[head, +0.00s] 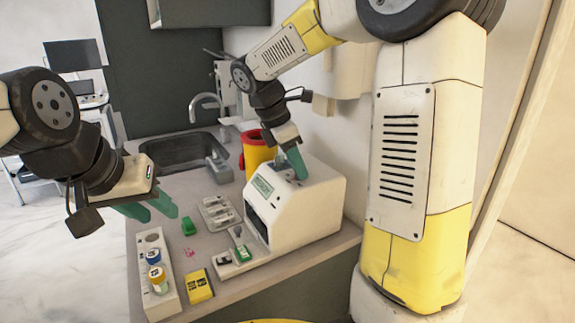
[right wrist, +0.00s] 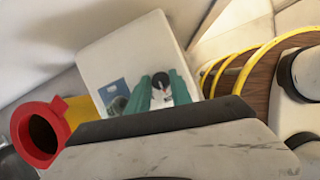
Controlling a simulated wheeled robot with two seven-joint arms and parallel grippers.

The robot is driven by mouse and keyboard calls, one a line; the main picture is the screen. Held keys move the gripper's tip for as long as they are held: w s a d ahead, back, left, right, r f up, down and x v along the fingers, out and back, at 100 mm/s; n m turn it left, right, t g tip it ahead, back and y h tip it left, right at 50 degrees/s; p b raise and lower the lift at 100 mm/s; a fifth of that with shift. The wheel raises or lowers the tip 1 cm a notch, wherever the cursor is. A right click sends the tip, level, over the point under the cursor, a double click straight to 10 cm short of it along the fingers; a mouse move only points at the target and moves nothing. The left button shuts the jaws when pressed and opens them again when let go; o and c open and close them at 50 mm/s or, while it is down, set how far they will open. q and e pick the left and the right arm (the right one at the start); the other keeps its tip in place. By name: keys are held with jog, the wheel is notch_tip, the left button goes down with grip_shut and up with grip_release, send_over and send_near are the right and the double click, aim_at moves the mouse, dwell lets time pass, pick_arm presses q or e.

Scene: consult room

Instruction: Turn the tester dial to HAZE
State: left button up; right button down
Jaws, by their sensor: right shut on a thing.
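The tester (head: 318,212) is a white box with a sloped face and a small green screen (head: 263,187), standing at the right of the counter. My right gripper (head: 297,172) is on top of it. In the right wrist view its green fingers (right wrist: 160,92) are on either side of the dark dial (right wrist: 160,78), shut on it. A pale patch lies by the dial, and its markings are too small to read. In the head view the gripper hides the dial. My left gripper (head: 148,208) is open and empty, above the counter's left edge.
A yellow bin with a red lid (head: 257,136) stands behind the tester. A white rack (head: 164,300) with capped vials, a yellow box (head: 199,287), a green block (head: 188,228) and a grey rack (head: 218,213) lie left of the tester. The sink (head: 184,152) is further back.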

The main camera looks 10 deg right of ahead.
jog(key=shift+n, duration=0.5)
jog(key=c, duration=1.2)
grip_release()
jog(key=v, duration=0.7)
jog(key=shift+s+a+r, duration=0.1)
jog(key=shift+a+r, duration=0.05)
jog(key=shift+r, duration=0.25)
jog(key=s+d+f+m+t+y, duration=0.1)
jog(key=s+m+t+y, duration=0.1)
jog(key=s+m, duration=0.3)
jog(key=s+d+f+m+t+y, duration=0.1)
jog(key=s+m+y, duration=0.1)
jog(key=s+m, duration=0.4)
jog(key=s+d+f+m+t+y, duration=0.1)
jog(key=s+f+m+t+y, duration=0.1)
jog(key=s+m, duration=0.4)
jog(key=shift+m+t+y, duration=0.3)
jog(key=shift+m+y, duration=0.1)
jog(key=shift+m, duration=1.1)
